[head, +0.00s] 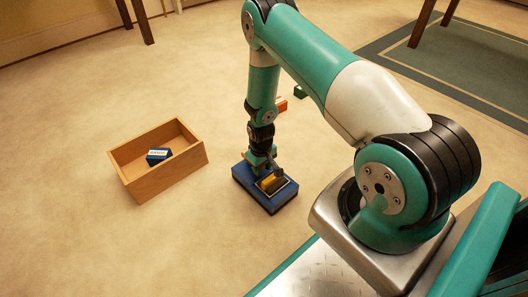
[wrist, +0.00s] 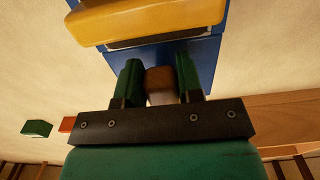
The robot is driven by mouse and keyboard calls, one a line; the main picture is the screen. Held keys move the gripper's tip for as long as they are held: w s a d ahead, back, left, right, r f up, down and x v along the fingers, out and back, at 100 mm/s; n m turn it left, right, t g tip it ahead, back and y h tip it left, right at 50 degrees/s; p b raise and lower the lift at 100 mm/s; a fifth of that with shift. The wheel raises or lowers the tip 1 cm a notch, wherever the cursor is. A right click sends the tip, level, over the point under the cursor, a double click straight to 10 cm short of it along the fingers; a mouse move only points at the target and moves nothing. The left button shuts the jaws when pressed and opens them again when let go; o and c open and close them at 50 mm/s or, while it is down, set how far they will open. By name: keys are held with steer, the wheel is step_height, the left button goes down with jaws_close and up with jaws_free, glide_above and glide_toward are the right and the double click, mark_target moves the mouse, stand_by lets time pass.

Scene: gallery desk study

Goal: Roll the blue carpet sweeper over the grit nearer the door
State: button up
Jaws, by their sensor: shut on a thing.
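The blue carpet sweeper (head: 248,187) stands on the pale carpet near the middle of the head view, with a yellow part on top. My gripper (head: 268,172) reaches down to it from above. In the wrist view, the green fingers of my gripper (wrist: 160,84) are shut on the brown handle (wrist: 159,78) of the sweeper. The sweeper's blue body (wrist: 205,48) and yellow part (wrist: 150,22) fill the top of that view. I cannot make out any grit or a door in either view; my arm hides part of the floor.
An open wooden box (head: 162,183) with a small blue labelled item (head: 158,155) stands left of the sweeper. A red block (head: 281,104) and a green block (head: 300,91) lie behind my arm. A green bordered rug (head: 470,62) and furniture legs are farther back. Carpet at far left is clear.

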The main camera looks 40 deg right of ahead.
step_height(320, 180, up, 4)
steer(key=shift+w+a+f+p, duration=0.1)
steer(key=shift+a+p, duration=0.05)
steer(key=shift+p, duration=0.85)
step_height(320, 180, up, 4)
steer(key=p, duration=0.3)
steer(key=shift+f, duration=0.1)
steer(key=d+r+p, duration=0.1)
steer(key=d+r, duration=0.2)
steer(key=d, duration=0.7)
steer(key=d+r+p, duration=0.2)
steer(key=d+r, duration=0.1)
steer(key=d, duration=0.7)
steer(key=shift+r, duration=0.1)
